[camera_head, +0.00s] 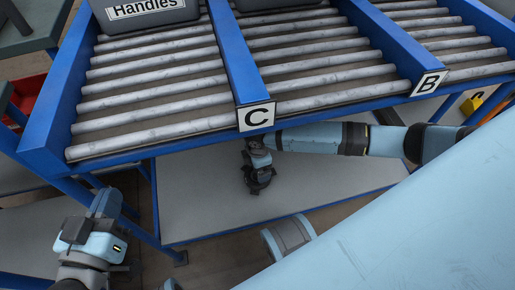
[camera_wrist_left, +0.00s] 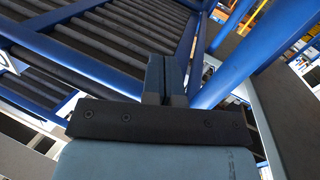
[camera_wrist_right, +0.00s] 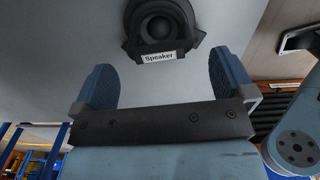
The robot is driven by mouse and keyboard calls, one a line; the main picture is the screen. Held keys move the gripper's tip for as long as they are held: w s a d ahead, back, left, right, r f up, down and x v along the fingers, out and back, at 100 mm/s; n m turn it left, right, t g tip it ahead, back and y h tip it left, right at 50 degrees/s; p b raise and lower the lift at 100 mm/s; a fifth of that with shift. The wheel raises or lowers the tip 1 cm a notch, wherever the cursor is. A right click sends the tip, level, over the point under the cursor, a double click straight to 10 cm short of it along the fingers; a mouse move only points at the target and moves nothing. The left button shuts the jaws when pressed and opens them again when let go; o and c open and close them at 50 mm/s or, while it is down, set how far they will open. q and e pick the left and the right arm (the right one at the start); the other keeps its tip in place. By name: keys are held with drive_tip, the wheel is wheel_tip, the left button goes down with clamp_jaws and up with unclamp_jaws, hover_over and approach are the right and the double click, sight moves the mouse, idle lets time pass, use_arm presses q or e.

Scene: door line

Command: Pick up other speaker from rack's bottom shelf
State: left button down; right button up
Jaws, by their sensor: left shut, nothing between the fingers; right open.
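A black speaker (camera_wrist_right: 158,22) with a white "Speaker" label sits on a pale surface in the right wrist view. It is ahead of my right gripper (camera_wrist_right: 160,85), which is open with blue fingers spread wide and nothing between them. The speaker appears apart from both fingers. In the head view my right arm reaches under the rollers, over the rack's grey bottom shelf (camera_head: 215,215). At its end is a dark shape where I cannot tell gripper from speaker. My left gripper (camera_wrist_left: 166,80) is shut and empty; in the head view it is at lower left (camera_head: 105,204).
Sloped roller lanes with blue rails and signs C (camera_head: 257,117) and B (camera_head: 429,83) lie above the bottom shelf. A grey "Handles" bin (camera_head: 145,12) sits on the upper left rollers. A yellow padlock-like object (camera_head: 472,104) is at right. The shelf's front part is clear.

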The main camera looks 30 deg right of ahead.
sight(251, 178)
wheel_tip(251, 178, down, 5)
drive_tip(key=b, duration=0.2)
drive_tip(key=shift+f+b, duration=0.1)
drive_tip(key=shift+b, duration=0.3)
drive_tip(key=shift+f, duration=0.25)
use_arm(q)
drive_tip(key=shift+w+a+r+m+t+h, duration=0.15)
drive_tip(key=shift+w+a+m+t+h, duration=0.25)
drive_tip(key=shift+w+m, duration=0.45)
use_arm(e)
drive_tip(key=shift+r, duration=0.1)
drive_tip(key=c, duration=0.9)
